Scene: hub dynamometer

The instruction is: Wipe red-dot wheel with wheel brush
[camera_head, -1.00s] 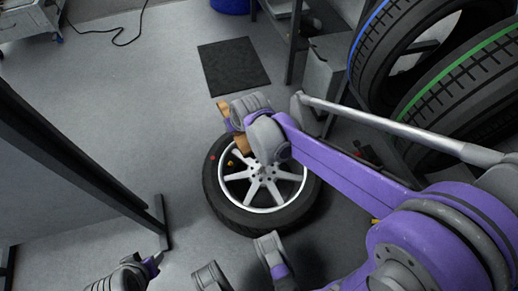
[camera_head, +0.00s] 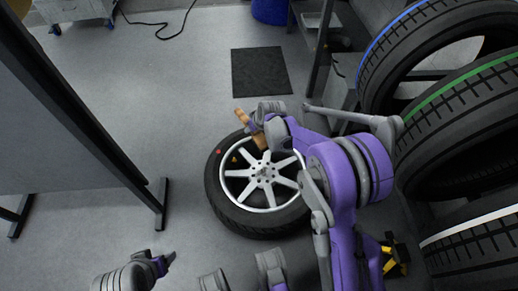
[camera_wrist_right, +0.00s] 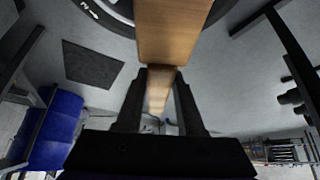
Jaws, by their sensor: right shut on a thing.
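The red-dot wheel (camera_head: 284,222) lies flat on the floor, a black tyre on a silver spoked rim, its red dot (camera_head: 218,151) at the upper left. My right gripper (camera_head: 262,124) is at the wheel's far edge, shut on the wooden wheel brush (camera_head: 241,117). The brush's wood also shows between the fingers in the right wrist view (camera_wrist_right: 175,35). Its bristles are hidden, and I cannot tell whether it touches the wheel. Part of the tyre (camera_wrist_right: 105,12) shows there at the top. My left gripper (camera_head: 164,262) is at the bottom left, away from the wheel; its jaws are unclear.
Large upright tyres with blue, green (camera_head: 465,85) and white stripes stand at the right. A dark mat (camera_head: 260,72) lies beyond the wheel, with a blue bin (camera_head: 271,10) behind. A dark-framed panel (camera_head: 75,120) stands at the left. Floor between panel and wheel is clear.

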